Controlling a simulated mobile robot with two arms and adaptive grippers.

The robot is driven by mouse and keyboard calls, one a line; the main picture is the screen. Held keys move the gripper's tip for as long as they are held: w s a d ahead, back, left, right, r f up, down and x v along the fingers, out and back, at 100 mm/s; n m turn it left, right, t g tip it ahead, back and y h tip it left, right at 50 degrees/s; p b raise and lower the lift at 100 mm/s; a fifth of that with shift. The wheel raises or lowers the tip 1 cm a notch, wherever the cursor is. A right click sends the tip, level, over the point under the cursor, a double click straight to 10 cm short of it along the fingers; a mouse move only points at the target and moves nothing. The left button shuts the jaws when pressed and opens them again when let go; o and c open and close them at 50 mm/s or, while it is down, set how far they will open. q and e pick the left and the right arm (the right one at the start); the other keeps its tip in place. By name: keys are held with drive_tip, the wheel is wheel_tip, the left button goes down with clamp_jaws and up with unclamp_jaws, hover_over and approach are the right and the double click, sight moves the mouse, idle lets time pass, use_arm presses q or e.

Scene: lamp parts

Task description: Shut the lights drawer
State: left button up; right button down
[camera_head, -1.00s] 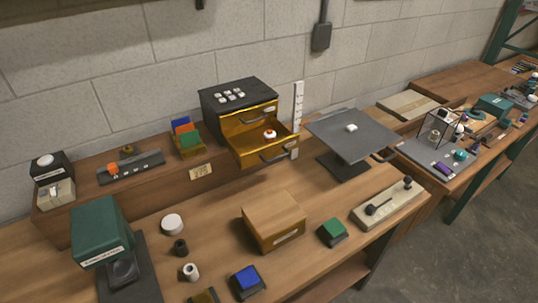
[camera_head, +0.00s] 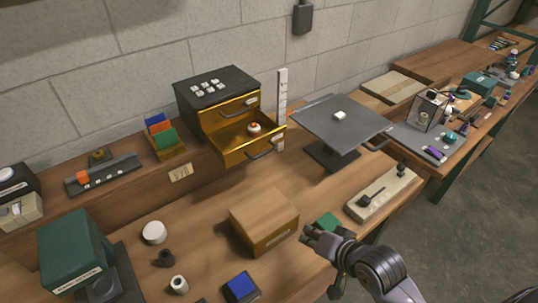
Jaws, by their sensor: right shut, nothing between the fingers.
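The lights drawer (camera_head: 237,146) is the lower yellow drawer of a dark-topped cabinet (camera_head: 187,101) at the back of the bench. It is pulled out toward the front right. A small white and orange item (camera_head: 254,128) sits inside it. Its dark handle (camera_head: 264,151) is on the front face. The drawer above it looks shut. My right gripper (camera_head: 308,236) is shut and empty. It is at the front of the bench, just right of the wooden box and well in front of the drawer. My left gripper is not in view.
A grey tilted platform (camera_head: 345,122) on a stand is right of the drawer. A wooden box (camera_head: 263,221) stands between the drawer and my gripper. A green block (camera_head: 328,221) is partly hidden behind my gripper. A white ruler-like strip (camera_head: 282,93) stands behind the drawer.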

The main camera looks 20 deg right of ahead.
drive_tip(key=w+r+m+t+y, duration=0.2)
drive_tip(key=w+r+m+t, duration=0.4)
drive_tip(key=r, duration=0.7)
drive_tip(key=m+p, duration=0.1)
drive_tip(key=p, duration=0.2)
approach(245, 140)
drive_tip(key=shift+s+d+r+g, duration=0.2)
drive_tip(key=shift+s+d+r, duration=0.25)
drive_tip(key=shift+s, duration=0.25)
drive_tip(key=shift+s+d+r+g, duration=0.2)
drive_tip(key=shift+s+d+r, duration=0.15)
drive_tip(key=shift+s+r, duration=0.25)
drive_tip(key=shift+f, duration=0.1)
drive_tip(key=r+x, duration=0.1)
drive_tip(key=x, duration=0.3)
drive_tip(key=b+x, duration=0.1)
drive_tip(key=x, duration=0.3)
drive_tip(key=r+b+x, duration=0.1)
drive_tip(key=x, duration=0.3)
drive_tip(key=shift+w+a+r, duration=0.25)
drive_tip(key=shift+w+a, duration=0.2)
drive_tip(key=shift+w+r, duration=0.1)
drive_tip(key=shift+r, duration=0.2)
drive_tip(key=shift+r, duration=0.1)
